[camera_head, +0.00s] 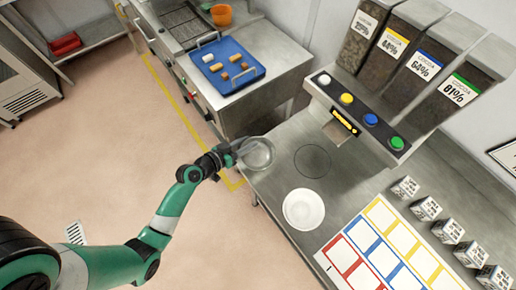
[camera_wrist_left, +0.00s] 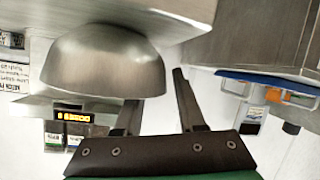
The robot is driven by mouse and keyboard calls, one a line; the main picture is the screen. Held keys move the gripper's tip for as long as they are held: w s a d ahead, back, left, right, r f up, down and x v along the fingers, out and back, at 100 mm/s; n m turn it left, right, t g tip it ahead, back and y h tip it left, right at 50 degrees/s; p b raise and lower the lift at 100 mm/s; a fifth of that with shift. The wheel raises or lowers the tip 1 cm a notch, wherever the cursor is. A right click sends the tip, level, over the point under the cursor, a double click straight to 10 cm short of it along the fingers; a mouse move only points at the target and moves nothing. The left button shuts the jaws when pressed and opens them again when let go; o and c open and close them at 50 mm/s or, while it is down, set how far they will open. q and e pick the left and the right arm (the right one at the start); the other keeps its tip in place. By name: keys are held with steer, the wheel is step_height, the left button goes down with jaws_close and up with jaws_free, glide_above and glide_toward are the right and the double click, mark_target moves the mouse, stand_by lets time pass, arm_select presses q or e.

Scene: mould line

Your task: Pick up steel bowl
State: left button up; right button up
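The steel bowl (camera_head: 257,153) stands upright near the left edge of the steel counter. In the left wrist view the picture is turned over, so the bowl (camera_wrist_left: 105,68) looks like a dome. My left gripper (camera_head: 234,154) is at the bowl's left rim. In the left wrist view its fingers (camera_wrist_left: 158,100) are spread apart. One finger runs up to the rim and its tip is hidden by the bowl; the other is outside the bowl wall, with a gap to it. My right gripper is not in view.
A dispenser with coloured buttons (camera_head: 358,115) is behind. A colour-framed card (camera_head: 385,250) and several small labelled blocks (camera_head: 447,230) lie at right. A blue tray (camera_head: 228,66) sits on the adjoining unit.

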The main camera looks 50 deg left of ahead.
arm_select(q)
jaws_close()
steer(key=shift+r+p, duration=0.3)
steer(key=shift+r, duration=0.2)
step_height(320, 180, up, 3)
steer(key=shift+f+p, duration=0.1)
steer(key=shift+p, duration=0.65)
steer(key=s+d+r+p, duration=0.5)
steer(key=s+d+r, duration=0.4)
steer(key=d, duration=0.1)
steer(key=shift+s+d, duration=0.15)
steer(key=shift+d, duration=0.15)
